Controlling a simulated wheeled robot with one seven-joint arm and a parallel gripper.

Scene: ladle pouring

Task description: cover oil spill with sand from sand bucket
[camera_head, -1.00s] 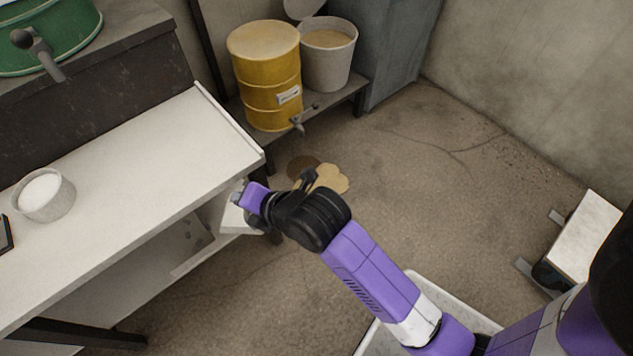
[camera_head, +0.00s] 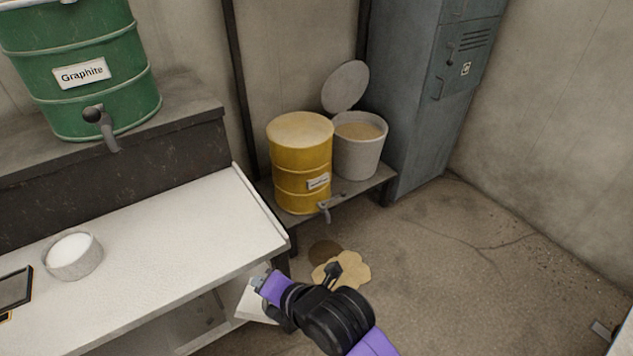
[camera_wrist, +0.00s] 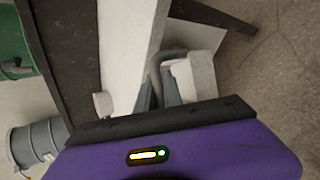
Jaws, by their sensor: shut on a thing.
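My gripper (camera_head: 259,283) is shut on the handle of a pale, box-like scoop (camera_head: 254,306), held low beside the white table's right end. In the wrist view my fingers (camera_wrist: 159,92) close on a grey curved handle, with the pale scoop (camera_wrist: 197,77) beside it. Its contents cannot be made out. The dark oil spill (camera_head: 323,250) lies on the floor below the yellow barrel's tap. A tan sand patch (camera_head: 347,267) lies against its right front side, leaving dark oil showing. The grey sand bucket (camera_head: 358,158) stands open, with sand inside, on a low shelf.
The yellow barrel (camera_head: 301,165) stands left of the bucket; a round lid (camera_head: 345,87) leans behind. The white table (camera_head: 170,265) holds a small bowl (camera_head: 73,256). A green Graphite barrel (camera_head: 80,75) and grey cabinet (camera_head: 425,100) stand behind.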

